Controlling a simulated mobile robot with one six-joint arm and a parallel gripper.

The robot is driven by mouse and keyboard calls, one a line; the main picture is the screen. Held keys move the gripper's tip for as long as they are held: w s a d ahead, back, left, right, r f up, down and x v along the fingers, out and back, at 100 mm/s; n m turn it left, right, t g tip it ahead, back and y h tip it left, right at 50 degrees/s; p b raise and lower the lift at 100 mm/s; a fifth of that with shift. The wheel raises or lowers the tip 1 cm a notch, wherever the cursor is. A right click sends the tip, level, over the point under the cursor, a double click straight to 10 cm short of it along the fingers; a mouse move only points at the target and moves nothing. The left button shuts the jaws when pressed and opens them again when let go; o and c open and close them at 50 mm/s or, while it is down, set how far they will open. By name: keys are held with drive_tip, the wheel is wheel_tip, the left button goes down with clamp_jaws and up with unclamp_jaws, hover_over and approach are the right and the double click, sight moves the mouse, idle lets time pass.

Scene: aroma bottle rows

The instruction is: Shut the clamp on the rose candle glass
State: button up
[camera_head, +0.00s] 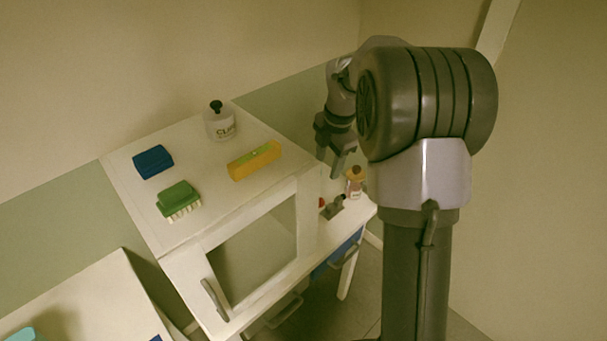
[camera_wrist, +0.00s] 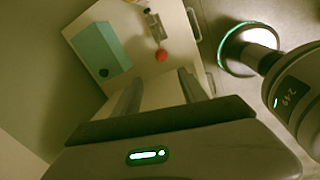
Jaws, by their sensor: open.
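My gripper (camera_head: 330,160) is open and empty, pointing down above the low white side surface at the right of the cabinet. In the wrist view, its two fingers (camera_wrist: 158,84) stand apart with nothing between them. A small red round thing (camera_wrist: 161,55) lies on the surface beyond the fingertips, touching or close to a grey metal and dark piece (camera_wrist: 155,28). In the head view the red thing (camera_head: 322,202) and the dark piece (camera_head: 335,207) sit below my gripper. I cannot make out for sure a rose candle glass or its clamp.
A bottle with an orange top (camera_head: 355,183) stands behind the dark piece. A teal box (camera_wrist: 100,50) shows in the wrist view. On the white cabinet top (camera_head: 215,180) are a labelled bottle (camera_head: 220,124), a yellow block (camera_head: 255,160), a green brush (camera_head: 178,198) and a blue block (camera_head: 153,162).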

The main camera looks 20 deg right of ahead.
sight(323, 205)
drive_tip(key=f+b, duration=0.2)
drive_tip(key=f, duration=0.3)
drive_tip(key=w+f+b, duration=0.1)
drive_tip(key=f+b, duration=0.1)
drive_tip(key=f, duration=0.4)
drive_tip(key=w+f+b, duration=0.1)
drive_tip(key=f+b, duration=0.1)
drive_tip(key=f, duration=0.4)
drive_tip(key=shift+w+a, duration=0.15)
drive_tip(key=shift+w, duration=0.05)
clamp_jaws()
drive_tip(key=shift+r, duration=0.1)
idle(0.3)
